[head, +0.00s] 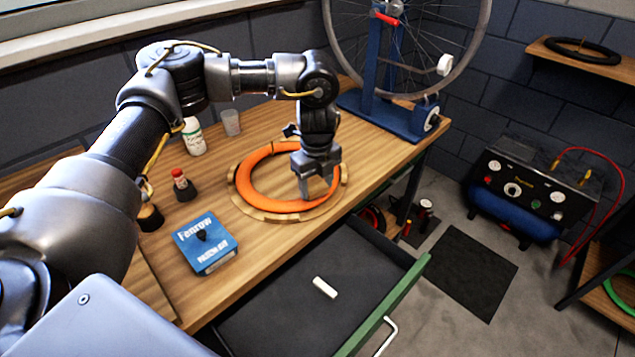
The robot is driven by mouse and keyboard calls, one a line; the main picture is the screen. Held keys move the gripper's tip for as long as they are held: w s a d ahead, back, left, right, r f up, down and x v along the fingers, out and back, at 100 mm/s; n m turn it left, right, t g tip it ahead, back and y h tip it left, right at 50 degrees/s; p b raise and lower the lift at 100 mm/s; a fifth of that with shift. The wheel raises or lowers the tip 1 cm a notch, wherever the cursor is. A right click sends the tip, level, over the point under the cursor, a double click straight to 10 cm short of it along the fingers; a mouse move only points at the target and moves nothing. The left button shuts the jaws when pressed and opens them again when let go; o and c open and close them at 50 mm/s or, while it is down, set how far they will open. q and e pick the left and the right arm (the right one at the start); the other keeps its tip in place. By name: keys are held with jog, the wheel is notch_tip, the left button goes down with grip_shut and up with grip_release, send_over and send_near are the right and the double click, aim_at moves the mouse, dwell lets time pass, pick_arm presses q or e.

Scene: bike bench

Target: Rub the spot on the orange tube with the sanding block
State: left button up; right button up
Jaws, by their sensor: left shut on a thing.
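The orange tube (258,200) lies as a ring on a round wooden holder (237,198) on the workbench. My left gripper (318,194) points down over the right side of the tube, with its fingertips at or just above it. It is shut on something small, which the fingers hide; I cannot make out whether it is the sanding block. The spot on the tube does not show clearly. My right gripper is not in view.
A blue box (206,243), a small red-capped bottle (183,186), a white bottle (194,137) and a clear cup (231,122) stand on the bench. A blue wheel stand (385,112) is at the back right. An open drawer (300,290) holds a white stick (325,287).

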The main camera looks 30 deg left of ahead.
pick_arm(q)
jog(key=shift+s+a+p, duration=0.25)
jog(key=shift+s+a, duration=0.1)
jog(key=shift+s, duration=0.2)
jog(key=shift+s+a+p, duration=0.2)
jog(key=shift+s+a, duration=0.1)
jog(key=shift+s, duration=0.2)
jog(key=shift+w+d+f, duration=0.1)
jog(key=shift+w+d, duration=0.3)
jog(key=shift+w, duration=0.25)
jog(key=shift+w+d, duration=0.3)
jog(key=shift+w, duration=0.2)
jog(key=shift+s+a+p, duration=0.2)
jog(key=shift+s+p, duration=0.1)
jog(key=shift+s, duration=0.1)
jog(key=shift+s+a+p, duration=0.35)
jog(key=shift+s+a, duration=0.1)
jog(key=shift+s, duration=0.25)
jog(key=shift+w, duration=0.1)
